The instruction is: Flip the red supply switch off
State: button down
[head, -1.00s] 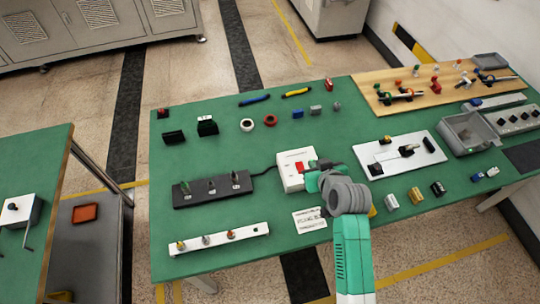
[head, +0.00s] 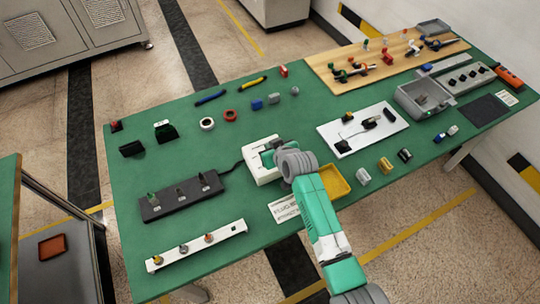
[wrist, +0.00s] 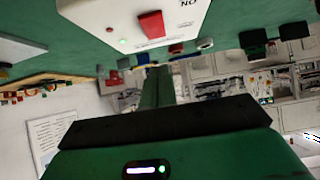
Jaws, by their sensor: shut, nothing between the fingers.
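The white supply box (head: 251,167) stands on the green table, with a black cable leading to a dark strip of connectors (head: 180,196). My gripper (head: 268,157) is at the box's top and hides its red switch in the head view. In the wrist view the red switch (wrist: 152,24) shows on the white box face (wrist: 95,12), beside the word ON and a small lit green lamp (wrist: 123,42). My shut, empty fingers (wrist: 157,72) point toward the box, apart from the switch in that picture. Contact cannot be told from the head view.
A yellow tray (head: 338,186) lies right of my arm, and a printed card (head: 284,209) in front of the box. A white rail (head: 197,247) lies at the front left. A white board (head: 345,127) with parts lies to the right.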

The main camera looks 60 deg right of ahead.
jog(key=shift+w+f, duration=0.1)
jog(key=shift+f, duration=1.8)
jog(key=shift+w+d+f, duration=0.1)
jog(key=shift+d, duration=0.1)
jog(key=shift+a, duration=0.1)
jog(key=shift+w+d+b, duration=0.5)
jog(key=shift+b, duration=0.25)
jog(key=shift+r, duration=0.25)
